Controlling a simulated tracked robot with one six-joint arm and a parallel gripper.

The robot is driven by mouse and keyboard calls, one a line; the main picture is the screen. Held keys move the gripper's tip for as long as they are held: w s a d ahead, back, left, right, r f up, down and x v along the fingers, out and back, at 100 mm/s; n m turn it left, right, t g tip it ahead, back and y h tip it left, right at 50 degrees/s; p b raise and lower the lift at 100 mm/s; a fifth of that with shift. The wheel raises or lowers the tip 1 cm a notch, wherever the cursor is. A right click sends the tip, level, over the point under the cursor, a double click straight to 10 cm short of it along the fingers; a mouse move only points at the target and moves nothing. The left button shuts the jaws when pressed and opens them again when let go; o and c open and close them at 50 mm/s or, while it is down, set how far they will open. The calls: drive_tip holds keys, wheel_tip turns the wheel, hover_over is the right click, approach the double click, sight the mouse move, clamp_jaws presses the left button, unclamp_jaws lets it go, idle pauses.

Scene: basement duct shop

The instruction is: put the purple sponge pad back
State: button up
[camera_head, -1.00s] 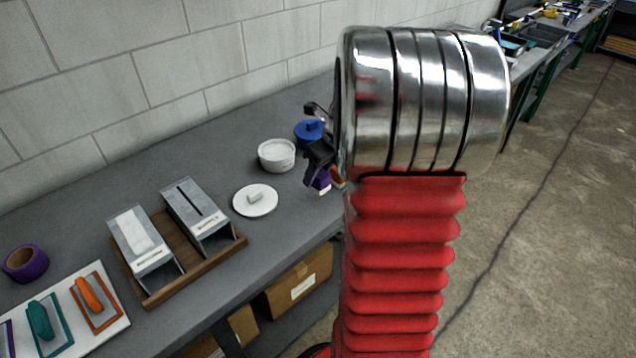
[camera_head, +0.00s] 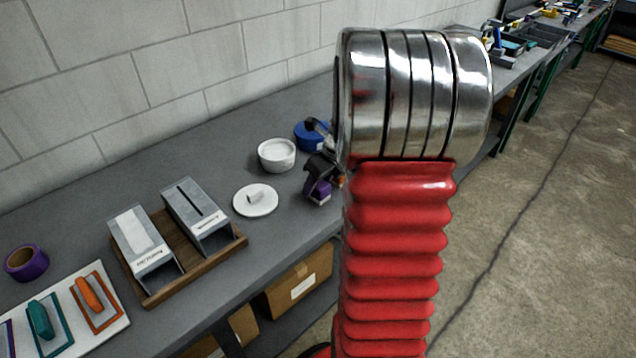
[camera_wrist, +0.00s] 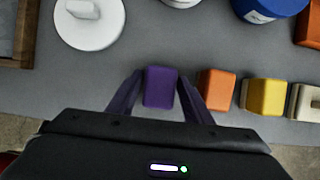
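A purple block, which looks like the purple sponge pad (camera_wrist: 160,87), stands between the fingertips of my gripper (camera_wrist: 161,76) in the wrist view. One finger is on each side, very close to it; I cannot tell whether they press on it. In the head view the purple block (camera_head: 319,193) shows near the bench's front edge, just left of my arm, with my dark gripper (camera_head: 318,148) at it, partly hidden by my arm. A white board (camera_head: 118,318) at the lower left carries teal and orange handled pads and a purple-edged one cut off by the frame.
Orange (camera_wrist: 217,90), yellow (camera_wrist: 265,96) and beige (camera_wrist: 305,102) blocks stand in a row right of the purple one. A white lid (camera_head: 256,201), white tub (camera_head: 277,155) and blue tub (camera_head: 309,134) are nearby. A wooden tray (camera_head: 240,240) holds two grey boxes; purple tape (camera_head: 25,262) lies left.

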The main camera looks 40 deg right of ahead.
drive_tip(key=shift+o, duration=0.9)
drive_tip(key=shift+r, duration=0.1)
drive_tip(key=v, duration=1.2)
drive_tip(key=shift+a, duration=0.15)
drive_tip(key=s+a+r+n, duration=0.1)
drive_tip(key=a+r+n, duration=0.1)
drive_tip(key=a+n, duration=0.7)
drive_tip(key=s+a+r+n, duration=0.2)
drive_tip(key=a+n, duration=0.6)
drive_tip(key=a, duration=0.2)
drive_tip(key=s+a+n, duration=0.4)
drive_tip(key=a+n, duration=0.2)
drive_tip(key=n, duration=0.3)
drive_tip(key=s+a+n+t, duration=0.1)
drive_tip(key=s+a+n, duration=0.3)
drive_tip(key=n, duration=0.5)
drive_tip(key=shift+s+a+n, duration=0.35)
drive_tip(key=shift+a+n, duration=0.05)
drive_tip(key=shift+a, duration=0.75)
